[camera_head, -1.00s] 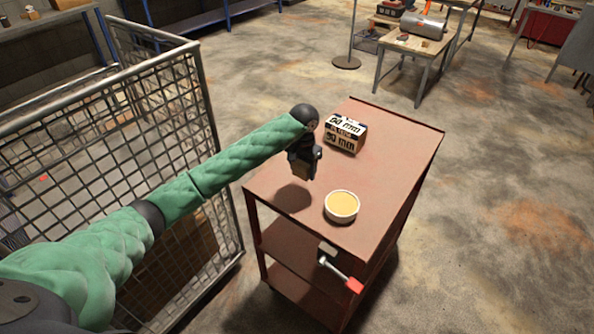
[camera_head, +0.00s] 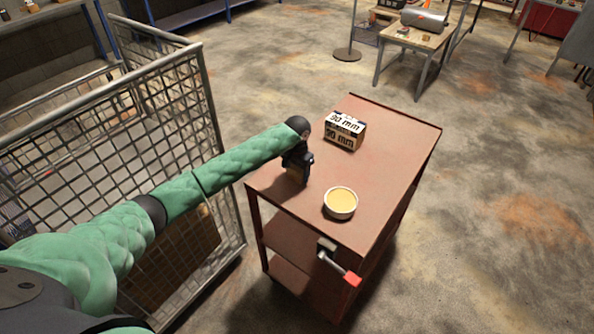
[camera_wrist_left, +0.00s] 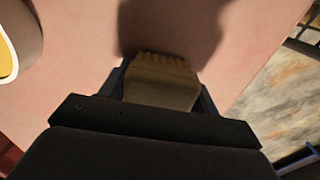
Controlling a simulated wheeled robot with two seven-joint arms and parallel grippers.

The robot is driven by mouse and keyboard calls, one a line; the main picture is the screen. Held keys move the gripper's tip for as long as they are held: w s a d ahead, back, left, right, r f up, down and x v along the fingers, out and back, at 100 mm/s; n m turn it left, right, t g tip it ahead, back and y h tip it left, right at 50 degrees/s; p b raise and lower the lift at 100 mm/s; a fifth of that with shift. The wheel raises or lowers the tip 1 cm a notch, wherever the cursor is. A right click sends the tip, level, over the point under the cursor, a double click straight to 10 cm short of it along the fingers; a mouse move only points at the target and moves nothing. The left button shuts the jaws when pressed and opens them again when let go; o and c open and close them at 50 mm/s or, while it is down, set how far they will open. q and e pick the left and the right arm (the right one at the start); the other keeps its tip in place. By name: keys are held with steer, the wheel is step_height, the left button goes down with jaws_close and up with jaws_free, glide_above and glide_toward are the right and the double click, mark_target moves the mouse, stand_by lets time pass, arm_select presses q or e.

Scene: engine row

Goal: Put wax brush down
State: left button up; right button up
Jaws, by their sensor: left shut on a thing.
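My left gripper (camera_head: 297,176) is shut on the wax brush (camera_wrist_left: 162,82), over the near left part of the reddish-brown cart top (camera_head: 385,137). In the left wrist view the brush shows as a pale tan block with a toothed end between the fingers. Its end is at or just above the cart top; I cannot tell whether it touches. The rest of the brush is hidden by the gripper. A white bowl of yellowish wax (camera_head: 340,203) stands to the right of the gripper and shows at the left edge of the wrist view (camera_wrist_left: 20,45). My right gripper is out of view.
A box marked 90 mm (camera_head: 344,131) stands on the cart behind the bowl. A clamp with a red end (camera_head: 351,279) hangs at the cart's near edge. A wire mesh cage (camera_head: 215,140) stands left of the cart. The cart top's right side is bare.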

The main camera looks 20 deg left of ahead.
arm_select(q)
steer(key=o, duration=1)
steer(key=shift+f, duration=0.1)
steer(key=shift+r, duration=0.3)
step_height(320, 180, up, 11)
steer(key=b, duration=0.4)
steer(key=shift+f, duration=0.2)
steer(key=shift+r, duration=0.55)
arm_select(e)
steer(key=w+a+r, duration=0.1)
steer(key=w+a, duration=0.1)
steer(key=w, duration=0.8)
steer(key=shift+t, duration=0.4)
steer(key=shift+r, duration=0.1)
